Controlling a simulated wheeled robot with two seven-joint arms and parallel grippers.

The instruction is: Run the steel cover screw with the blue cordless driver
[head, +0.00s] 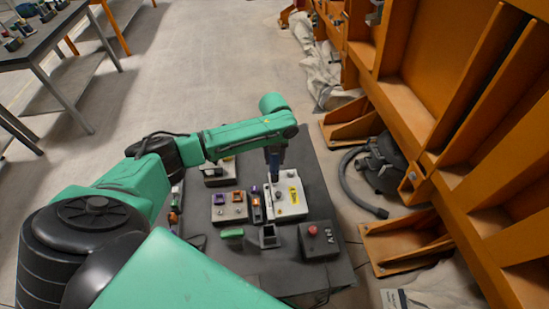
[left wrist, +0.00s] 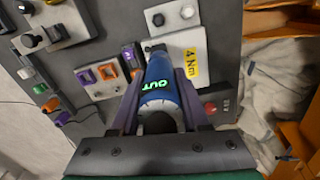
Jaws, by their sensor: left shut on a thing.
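My left gripper (head: 274,152) is shut on the blue cordless driver (head: 275,166). In the left wrist view the driver (left wrist: 162,85) sits between the two dark fingers, with green lettering "OUT" on its end. It points down above the far left part of a pale cover plate (head: 291,207). The plate carries a yellow "4 Nm" label (left wrist: 191,64) and grey round heads, one of which (left wrist: 187,12) shows in the left wrist view. The driver's bit is hidden, so I cannot tell whether it touches a screw. My right gripper is not in view.
On the dark bench stand a black box with a red button (head: 312,231), an open square holder (head: 268,237), a green piece (head: 232,233) and a block with orange and purple parts (head: 230,207). An orange frame (head: 440,90) rises at the right.

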